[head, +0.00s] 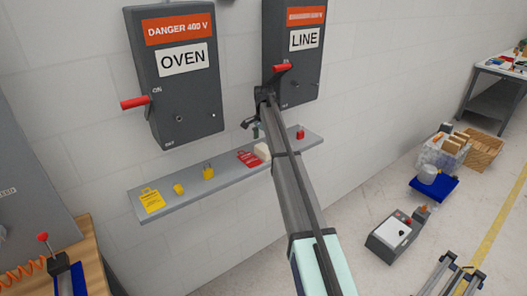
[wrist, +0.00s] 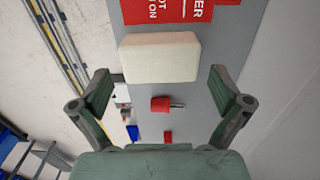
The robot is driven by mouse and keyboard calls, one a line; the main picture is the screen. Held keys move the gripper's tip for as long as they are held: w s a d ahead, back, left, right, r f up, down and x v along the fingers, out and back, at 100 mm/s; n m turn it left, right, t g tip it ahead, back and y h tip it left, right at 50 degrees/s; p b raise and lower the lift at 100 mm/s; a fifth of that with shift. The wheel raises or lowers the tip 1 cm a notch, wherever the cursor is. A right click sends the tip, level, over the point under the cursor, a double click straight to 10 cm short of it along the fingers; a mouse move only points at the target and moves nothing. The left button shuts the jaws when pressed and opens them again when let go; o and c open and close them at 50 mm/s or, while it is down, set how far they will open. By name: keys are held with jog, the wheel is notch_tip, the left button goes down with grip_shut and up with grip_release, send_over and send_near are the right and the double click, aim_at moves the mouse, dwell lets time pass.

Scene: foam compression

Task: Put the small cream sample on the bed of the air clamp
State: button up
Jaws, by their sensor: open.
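The small cream sample (head: 262,152) lies on the grey wall shelf, beside a red tag. In the wrist view the cream sample (wrist: 160,57) is a rounded block just beyond the fingertips, roughly centred between them. My gripper (head: 252,127) is just above the shelf by the sample; in the wrist view my gripper (wrist: 162,82) is open and empty, with its fingers apart on either side. A blue device with a red-knobbed lever (head: 68,278) stands on the wooden bench at lower left; I cannot tell surely whether it is the air clamp. Its bed is not clearly visible.
The shelf (head: 230,176) also holds a yellow tag (head: 150,201), yellow padlocks (head: 208,171), a red tag (head: 247,158) and a red padlock (head: 300,132). The OVEN box (head: 180,95) and LINE box (head: 292,65) jut out above. Floor at right holds several items.

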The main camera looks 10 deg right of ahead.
aim_at(264, 148)
notch_tip(264, 148, up, 8)
jog(key=b, duration=0.1)
jog(key=shift+f, duration=0.1)
dwell(0.4)
